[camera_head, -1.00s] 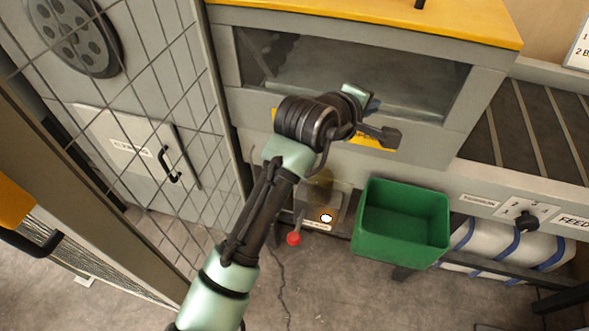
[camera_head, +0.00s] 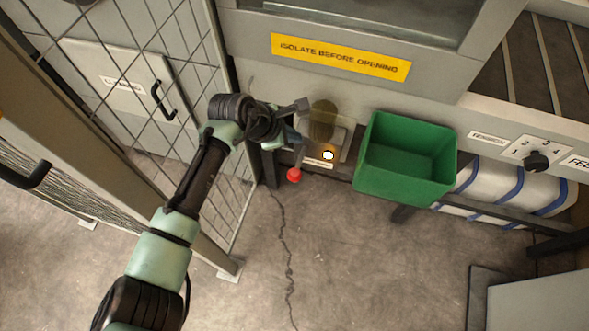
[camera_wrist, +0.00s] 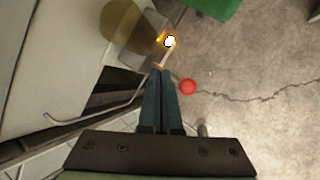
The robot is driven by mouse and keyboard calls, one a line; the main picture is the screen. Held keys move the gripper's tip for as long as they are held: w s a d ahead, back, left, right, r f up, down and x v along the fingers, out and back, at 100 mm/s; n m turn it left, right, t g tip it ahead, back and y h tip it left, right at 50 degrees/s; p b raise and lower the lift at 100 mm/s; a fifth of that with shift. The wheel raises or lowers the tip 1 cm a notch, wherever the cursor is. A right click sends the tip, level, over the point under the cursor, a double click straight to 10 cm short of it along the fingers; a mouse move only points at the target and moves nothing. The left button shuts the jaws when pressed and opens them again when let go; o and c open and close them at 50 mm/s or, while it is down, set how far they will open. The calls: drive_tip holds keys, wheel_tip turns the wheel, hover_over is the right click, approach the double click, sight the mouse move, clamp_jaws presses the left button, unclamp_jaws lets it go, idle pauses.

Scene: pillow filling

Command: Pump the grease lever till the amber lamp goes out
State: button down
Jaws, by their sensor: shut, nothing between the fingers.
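The grease unit (camera_head: 337,143) is a small grey box low on the machine front, with a see-through amber-brown reservoir (camera_head: 322,118) on top. Its amber lamp (camera_head: 328,155) glows with a white centre; in the wrist view the lamp (camera_wrist: 169,41) has an orange halo. The lever's red knob (camera_head: 294,175) hangs at the box's lower left and also shows in the wrist view (camera_wrist: 187,87). My gripper (camera_head: 298,141) is shut and empty, just above the knob in the head view. Its blue fingers (camera_wrist: 160,74) lie together left of the knob in the wrist view; contact cannot be told.
A green bin (camera_head: 405,160) stands right of the grease unit. A mesh guard (camera_head: 205,110) rises on the left, near my arm. A yellow warning label (camera_head: 340,57) is above. A rotary knob (camera_head: 537,160) sits far right. The cracked floor (camera_head: 330,260) in front is clear.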

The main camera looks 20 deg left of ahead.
drive_tip(key=b, duration=0.6)
hover_over(292, 172)
drive_tip(key=w, duration=0.1)
wheel_tip(292, 172, down, 6)
drive_tip(key=shift+a+f, duration=0.15)
drive_tip(key=shift+f, duration=0.05)
drive_tip(key=shift+s+f, duration=0.2)
drive_tip(key=shift+f, duration=0.35)
drive_tip(key=shift+s+f, duration=0.2)
drive_tip(key=shift+f, duration=0.3)
drive_tip(key=shift+f, duration=0.1)
idle(0.5)
drive_tip(key=shift+s+f, duration=0.1)
drive_tip(key=shift+f, duration=0.15)
